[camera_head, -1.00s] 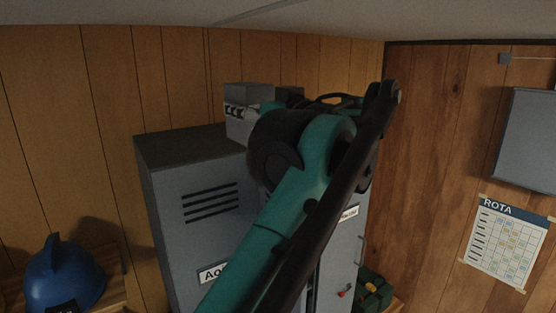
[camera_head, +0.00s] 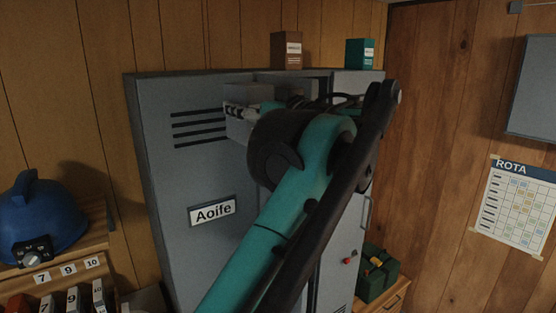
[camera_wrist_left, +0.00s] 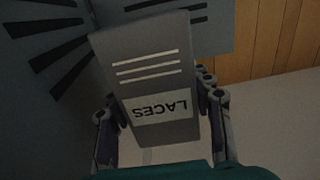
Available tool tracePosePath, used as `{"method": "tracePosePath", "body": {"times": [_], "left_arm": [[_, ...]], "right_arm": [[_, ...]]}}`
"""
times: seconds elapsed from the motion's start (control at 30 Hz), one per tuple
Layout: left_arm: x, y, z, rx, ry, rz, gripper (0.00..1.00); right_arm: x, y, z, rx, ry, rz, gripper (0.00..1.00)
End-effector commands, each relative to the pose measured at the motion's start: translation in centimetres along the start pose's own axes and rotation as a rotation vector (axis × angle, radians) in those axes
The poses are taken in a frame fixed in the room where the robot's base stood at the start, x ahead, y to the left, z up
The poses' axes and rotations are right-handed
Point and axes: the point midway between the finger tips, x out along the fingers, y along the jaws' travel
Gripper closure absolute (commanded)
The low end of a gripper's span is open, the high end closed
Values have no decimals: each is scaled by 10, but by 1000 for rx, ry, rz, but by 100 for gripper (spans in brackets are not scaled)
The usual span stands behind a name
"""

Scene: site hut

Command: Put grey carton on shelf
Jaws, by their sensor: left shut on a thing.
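The grey carton (camera_wrist_left: 155,65), marked LACES, is between the fingers of my left gripper (camera_wrist_left: 160,115) in the left wrist view. The gripper is shut on it. The print reads upside down there. In the head view the carton (camera_head: 239,129) is partly behind my left arm, in front of the upper part of the grey lockers (camera_head: 160,150). My left gripper (camera_head: 240,110) is mostly hidden there. The shelf cannot be made out clearly; my arm covers the middle locker area. My right gripper is not in view.
A brown box (camera_head: 286,51) and a teal box (camera_head: 359,54) stand on the lockers. A name plate (camera_head: 212,211) reads Aoife. A blue helmet (camera_head: 38,222) is at left, a green case (camera_head: 376,275) at lower right. A rota (camera_head: 517,205) hangs on the right wall.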

Motion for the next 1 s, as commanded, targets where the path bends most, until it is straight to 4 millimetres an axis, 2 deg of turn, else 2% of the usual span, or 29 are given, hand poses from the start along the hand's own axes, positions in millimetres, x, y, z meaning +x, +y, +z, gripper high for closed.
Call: {"method": "tracePosePath", "body": {"times": [0.03,0.3,0.4,0.57,1.0], "left_arm": [[0,0,27,0,0,0,82],[0,0,99,0,0,0,82],[0,0,117,0,0,0,82],[0,0,128,0,1,0,82],[0,0,125,0,0,0,82]], "right_arm": [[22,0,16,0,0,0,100],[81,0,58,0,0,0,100],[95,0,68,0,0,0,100],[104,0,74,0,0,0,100],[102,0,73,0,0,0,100]]}}
